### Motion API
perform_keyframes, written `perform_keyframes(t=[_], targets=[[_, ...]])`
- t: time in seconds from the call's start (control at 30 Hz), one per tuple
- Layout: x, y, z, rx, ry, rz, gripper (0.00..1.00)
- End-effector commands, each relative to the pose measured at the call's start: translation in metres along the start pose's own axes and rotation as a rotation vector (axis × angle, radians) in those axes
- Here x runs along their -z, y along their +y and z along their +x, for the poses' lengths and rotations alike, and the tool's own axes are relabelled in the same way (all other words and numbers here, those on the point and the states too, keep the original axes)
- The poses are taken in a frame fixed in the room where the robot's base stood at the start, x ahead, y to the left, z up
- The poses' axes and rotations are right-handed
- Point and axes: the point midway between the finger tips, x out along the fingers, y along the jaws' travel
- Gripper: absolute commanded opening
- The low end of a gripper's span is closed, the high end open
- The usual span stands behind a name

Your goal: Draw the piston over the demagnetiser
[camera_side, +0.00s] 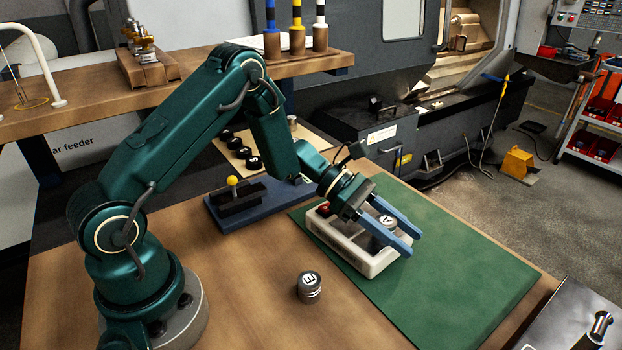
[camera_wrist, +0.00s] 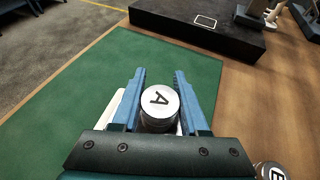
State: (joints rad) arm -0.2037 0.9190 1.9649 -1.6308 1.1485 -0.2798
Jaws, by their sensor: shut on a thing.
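The piston, a grey metal cylinder with a black A on its pale top, shows between my blue fingers in the side view (camera_side: 387,221) and in the wrist view (camera_wrist: 158,103). My gripper (camera_side: 396,230) is shut on it, over the pale compartmented tray (camera_side: 372,268) on the green mat. I cannot tell whether the piston's lower part is still inside a compartment. A dark slab with a white rectangle marked on top (camera_wrist: 190,30) lies beyond the mat in the wrist view; it looks like the demagnetiser. A dark box (camera_side: 545,338) shows at the side view's bottom right corner.
A second piston marked E (camera_side: 310,288) stands on the wooden table left of the mat. A blue fixture with a yellow-knobbed lever (camera_side: 235,200) and black round parts (camera_side: 240,152) stand behind. The green mat (camera_side: 460,270) is clear right of the tray.

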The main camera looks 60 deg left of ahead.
Motion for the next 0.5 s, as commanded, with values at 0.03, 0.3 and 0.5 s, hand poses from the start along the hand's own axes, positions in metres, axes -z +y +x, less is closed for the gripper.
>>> perform_keyframes(t=[0.03, 0.3, 0.5], targets=[[0.0, 0.0, -0.001, 0.0, 0.0, 0.0, 0.0], [0.004, 0.004, -0.009, -0.002, 0.001, -0.001, 0.0], [0.005, 0.005, -0.011, 0.0, 0.001, -0.001, 0.0]])
